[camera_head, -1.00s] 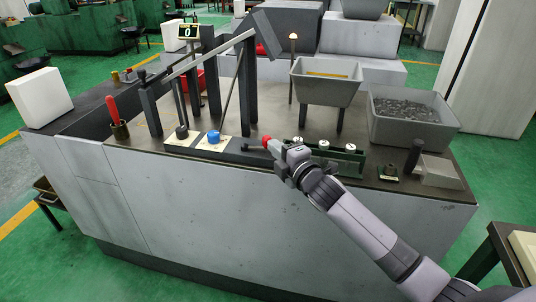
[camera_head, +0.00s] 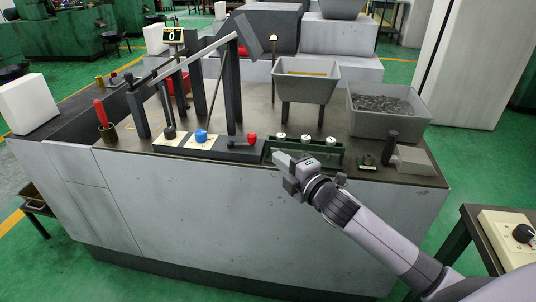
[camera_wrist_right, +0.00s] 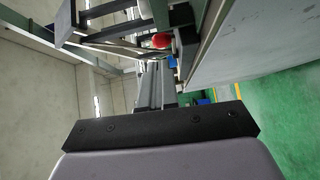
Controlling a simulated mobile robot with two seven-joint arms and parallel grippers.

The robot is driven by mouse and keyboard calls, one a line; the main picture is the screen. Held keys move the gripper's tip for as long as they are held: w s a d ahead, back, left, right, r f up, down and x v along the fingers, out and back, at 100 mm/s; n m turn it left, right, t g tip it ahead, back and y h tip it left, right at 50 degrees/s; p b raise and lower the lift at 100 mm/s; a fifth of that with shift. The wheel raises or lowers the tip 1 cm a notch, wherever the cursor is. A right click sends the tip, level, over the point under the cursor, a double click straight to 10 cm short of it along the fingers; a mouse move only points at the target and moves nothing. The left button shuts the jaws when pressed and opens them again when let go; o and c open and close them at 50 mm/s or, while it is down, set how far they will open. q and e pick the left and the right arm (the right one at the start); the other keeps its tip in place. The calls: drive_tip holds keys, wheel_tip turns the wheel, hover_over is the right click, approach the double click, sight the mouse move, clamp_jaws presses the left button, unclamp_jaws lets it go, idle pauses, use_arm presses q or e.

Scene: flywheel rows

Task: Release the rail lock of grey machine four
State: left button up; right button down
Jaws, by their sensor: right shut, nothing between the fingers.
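The red knob (camera_wrist_right: 161,40) and blue knob (camera_wrist_right: 172,62) also show in the right wrist view. My right gripper (camera_head: 278,157) is shut and empty, in front of and right of the red knob, apart from it in the picture. My left gripper is out of view. I cannot read a machine number or tell which control is the rail lock.
A green tray (camera_head: 330,160) with white knobs lies just behind my right gripper. A hopper (camera_head: 306,82), a bin of grey pieces (camera_head: 388,125) and a black upright handle (camera_head: 390,147) stand further right. A red-handled tool (camera_head: 101,113) stands left. Free room lies before the machine.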

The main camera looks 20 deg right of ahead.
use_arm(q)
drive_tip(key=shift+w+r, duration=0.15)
use_arm(e)
drive_tip(key=s, duration=0.1)
drive_tip(key=s+d, duration=0.1)
drive_tip(key=s, duration=0.1)
drive_tip(key=shift+s+d+r, duration=0.15)
drive_tip(key=shift+s+d, duration=0.2)
drive_tip(key=shift+d, duration=0.05)
